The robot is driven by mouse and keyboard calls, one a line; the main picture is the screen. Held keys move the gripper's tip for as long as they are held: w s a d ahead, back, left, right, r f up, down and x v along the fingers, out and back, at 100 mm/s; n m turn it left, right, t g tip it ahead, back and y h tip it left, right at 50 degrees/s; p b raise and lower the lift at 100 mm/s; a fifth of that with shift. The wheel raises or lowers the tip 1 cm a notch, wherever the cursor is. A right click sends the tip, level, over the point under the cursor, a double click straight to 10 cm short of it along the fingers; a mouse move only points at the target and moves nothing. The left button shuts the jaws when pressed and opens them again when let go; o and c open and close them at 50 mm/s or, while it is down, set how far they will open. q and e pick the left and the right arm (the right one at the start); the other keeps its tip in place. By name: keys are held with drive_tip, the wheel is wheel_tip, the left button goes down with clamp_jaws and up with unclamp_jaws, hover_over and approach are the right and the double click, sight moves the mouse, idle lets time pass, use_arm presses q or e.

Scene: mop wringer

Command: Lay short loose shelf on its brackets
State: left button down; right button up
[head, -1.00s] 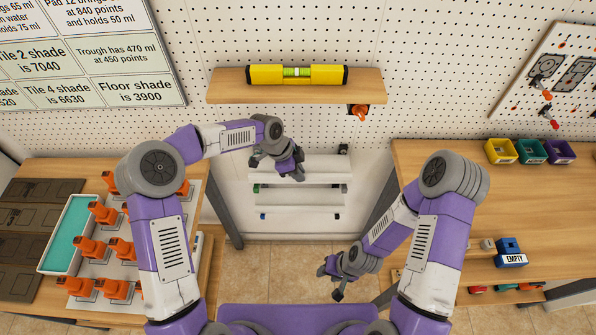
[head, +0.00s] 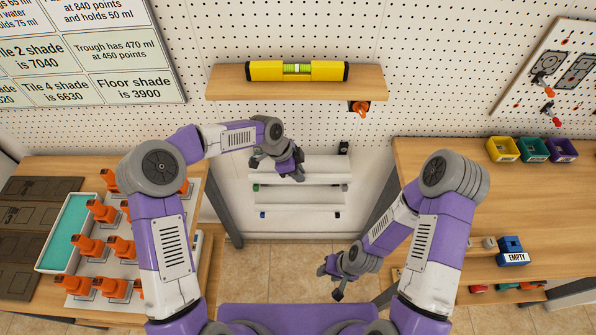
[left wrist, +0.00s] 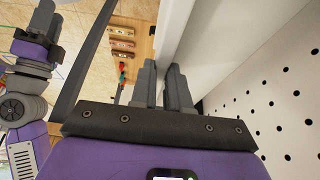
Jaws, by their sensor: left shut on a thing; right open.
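White shelf boards are stacked one above another low on the wall, in the gap between the two benches. My left gripper (head: 297,175) is at the left part of the top white board (head: 325,164), seen from above. In the left wrist view its fingers (left wrist: 163,88) are shut on the edge of a white board (left wrist: 184,35), which I take to be this one. The fingers hide part of the board, and I cannot tell whether it touches any brackets. My right gripper (head: 331,283) is open and empty, low over the floor in front of the right bench.
A wooden wall shelf (head: 220,84) with a yellow spirit level (head: 265,72) is above my left gripper. An orange item (head: 360,108) hangs under its right end. The left bench has orange pieces (head: 100,210); the right bench (head: 430,153) has coloured bins (head: 532,149). The floor between is clear.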

use_arm(q)
drive_tip(key=shift+f, duration=0.15)
drive_tip(key=c, duration=1)
unclamp_jaws()
drive_tip(key=shift+c, duration=0.2)
drive_tip(key=p+v, duration=0.1)
drive_tip(key=v, duration=0.4)
drive_tip(key=p, duration=0.2)
hover_over(252, 176)
drive_tip(key=shift+w, duration=0.1)
